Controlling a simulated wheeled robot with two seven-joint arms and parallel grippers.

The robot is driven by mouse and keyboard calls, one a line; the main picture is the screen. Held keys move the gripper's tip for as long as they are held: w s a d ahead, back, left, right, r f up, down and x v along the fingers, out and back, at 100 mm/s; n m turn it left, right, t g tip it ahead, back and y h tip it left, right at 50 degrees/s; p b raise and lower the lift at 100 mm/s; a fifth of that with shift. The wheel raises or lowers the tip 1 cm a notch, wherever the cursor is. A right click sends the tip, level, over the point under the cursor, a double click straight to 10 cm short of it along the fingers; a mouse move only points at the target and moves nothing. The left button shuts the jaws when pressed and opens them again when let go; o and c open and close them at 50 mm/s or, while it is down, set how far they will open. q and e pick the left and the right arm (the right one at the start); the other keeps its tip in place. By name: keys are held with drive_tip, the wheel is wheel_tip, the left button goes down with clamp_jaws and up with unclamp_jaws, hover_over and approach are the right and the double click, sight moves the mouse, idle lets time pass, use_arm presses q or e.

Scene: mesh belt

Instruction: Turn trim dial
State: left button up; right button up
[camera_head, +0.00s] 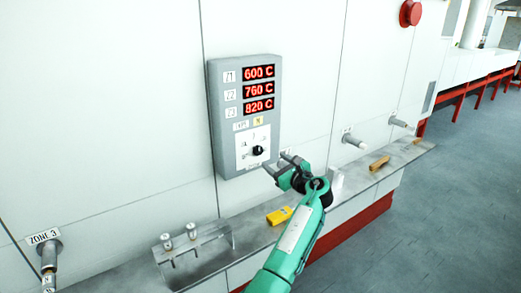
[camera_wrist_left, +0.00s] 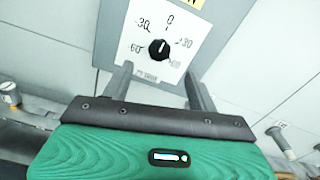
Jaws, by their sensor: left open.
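The trim dial is a round black knob (camera_head: 258,151) on a white scale plate low on the grey control panel (camera_head: 215,105). In the left wrist view the knob (camera_wrist_left: 159,49) sits under the printed 0, with 30 and 60 marks to both sides. Its white pointer mark looks to point up, near 0. My left gripper (camera_head: 275,162) is open and empty, just below and right of the dial. In the left wrist view its two fingers (camera_wrist_left: 158,74) stand apart below the knob, not around it. My right gripper is not in view.
Three red displays (camera_head: 258,89) read 600, 760 and 820 C. A metal ledge (camera_head: 250,243) runs below the panel. It carries a yellow device (camera_head: 279,216), a small rack (camera_head: 190,250) and a wooden block (camera_head: 379,163). Pipe stubs (camera_head: 354,141) stick out of the wall at right.

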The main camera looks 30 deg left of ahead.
sight(259, 151)
use_arm(q)
drive_tip(key=p+x, duration=0.2)
drive_tip(key=x, duration=0.7)
drive_tip(key=shift+p, duration=0.4)
drive_tip(key=shift+w+a, duration=0.15)
drive_tip(key=shift+a, duration=0.2)
drive_tip(key=shift+c, duration=0.2)
drive_tip(key=c, duration=1)
drive_tip(key=shift+o, duration=0.2)
drive_tip(key=shift+f, duration=0.1)
